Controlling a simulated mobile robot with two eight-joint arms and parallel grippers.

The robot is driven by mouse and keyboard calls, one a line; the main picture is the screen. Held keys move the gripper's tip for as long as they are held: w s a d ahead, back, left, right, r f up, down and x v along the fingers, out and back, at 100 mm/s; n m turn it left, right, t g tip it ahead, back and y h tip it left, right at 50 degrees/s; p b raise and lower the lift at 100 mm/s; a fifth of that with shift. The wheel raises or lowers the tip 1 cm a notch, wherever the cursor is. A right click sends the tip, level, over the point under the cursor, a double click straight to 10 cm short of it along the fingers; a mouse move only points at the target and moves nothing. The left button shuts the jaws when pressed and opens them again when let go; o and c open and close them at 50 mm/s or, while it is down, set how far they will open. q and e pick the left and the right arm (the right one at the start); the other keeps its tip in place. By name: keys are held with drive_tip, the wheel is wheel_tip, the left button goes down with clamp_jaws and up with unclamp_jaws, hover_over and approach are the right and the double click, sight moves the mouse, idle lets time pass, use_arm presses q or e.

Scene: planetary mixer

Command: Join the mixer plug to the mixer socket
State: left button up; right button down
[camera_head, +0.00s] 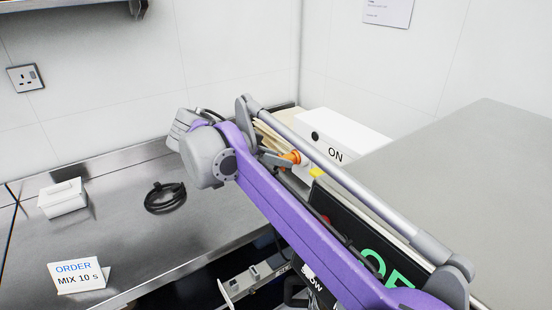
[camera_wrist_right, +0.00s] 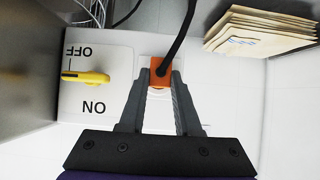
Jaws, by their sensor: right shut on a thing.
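My right gripper (camera_head: 281,160) comes in on the purple arm from the lower right and is shut on the orange mixer plug (camera_head: 291,156). In the right wrist view the gripper (camera_wrist_right: 160,82) has its two grey fingers either side of the plug (camera_wrist_right: 159,69), with a black cable running up from it. A white surface lies around and behind the plug, beside the white switch box. I cannot make out the mixer socket's opening, nor tell whether the plug touches or sits in it. My left gripper is not in view.
The white switch box (camera_wrist_right: 85,107) has a yellow lever (camera_wrist_right: 88,77) and OFF and ON marks. Folders (camera_wrist_right: 262,30) stand nearby. On the steel counter (camera_head: 120,240) lie a black cable coil (camera_head: 165,197), a white box (camera_head: 62,200) and an order card (camera_head: 78,276). A wall outlet (camera_head: 24,77) is at left.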

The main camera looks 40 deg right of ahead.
drive_tip(key=c, duration=0.5)
unclamp_jaws()
drive_tip(key=shift+a, duration=0.15)
drive_tip(key=v, duration=1)
drive_tip(key=shift+a+r, duration=0.2)
drive_tip(key=shift+r, duration=0.05)
